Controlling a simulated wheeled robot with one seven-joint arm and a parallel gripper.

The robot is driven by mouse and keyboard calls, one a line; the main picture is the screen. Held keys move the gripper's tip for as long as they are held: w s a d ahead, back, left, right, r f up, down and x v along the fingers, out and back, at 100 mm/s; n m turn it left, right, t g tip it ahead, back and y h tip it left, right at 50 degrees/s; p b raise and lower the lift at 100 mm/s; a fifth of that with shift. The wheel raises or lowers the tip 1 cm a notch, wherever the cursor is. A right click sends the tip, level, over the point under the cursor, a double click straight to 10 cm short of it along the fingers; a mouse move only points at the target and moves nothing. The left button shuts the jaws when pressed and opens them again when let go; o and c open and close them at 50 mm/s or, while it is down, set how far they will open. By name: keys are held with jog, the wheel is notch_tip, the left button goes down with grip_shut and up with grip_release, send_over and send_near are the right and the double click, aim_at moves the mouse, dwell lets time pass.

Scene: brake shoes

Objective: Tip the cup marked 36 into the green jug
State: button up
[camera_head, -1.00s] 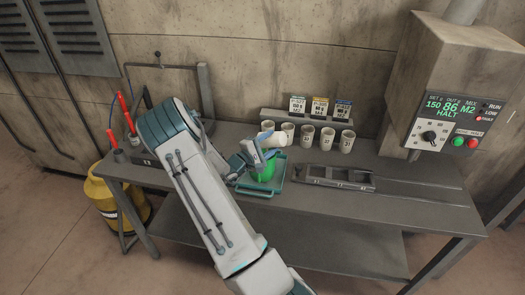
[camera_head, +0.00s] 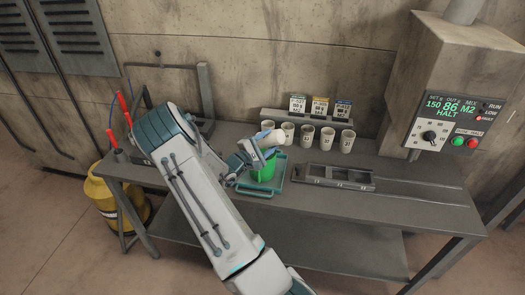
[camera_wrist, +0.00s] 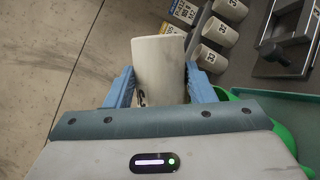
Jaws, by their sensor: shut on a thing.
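My gripper (camera_head: 257,153) is shut on a white cup (camera_head: 272,138). The cup lies strongly tilted, above the green jug (camera_head: 266,172). In the wrist view the cup (camera_wrist: 158,66) is between my gripper's blue fingers (camera_wrist: 158,92); a dark mark shows near its lower edge, but I cannot read the full number. The green jug stands on a teal tray (camera_head: 277,189) on the bench; in the wrist view part of its green body (camera_wrist: 294,148) shows at the lower right, mostly hidden by my gripper. I cannot see any contents leaving the cup.
Several white numbered cups (camera_head: 327,137) stand in a row behind the jug, before a rack with three label cards (camera_head: 320,106). A grey slotted holder (camera_head: 333,177) lies to the right of the tray. A control box (camera_head: 450,95) reads 86 and HALT. The right of the bench is clear.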

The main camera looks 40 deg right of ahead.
jog(key=shift+w+a+r+n, duration=0.1)
jog(key=shift+w+r+n, duration=0.1)
jog(key=shift+n, duration=0.2)
dwell(0.3)
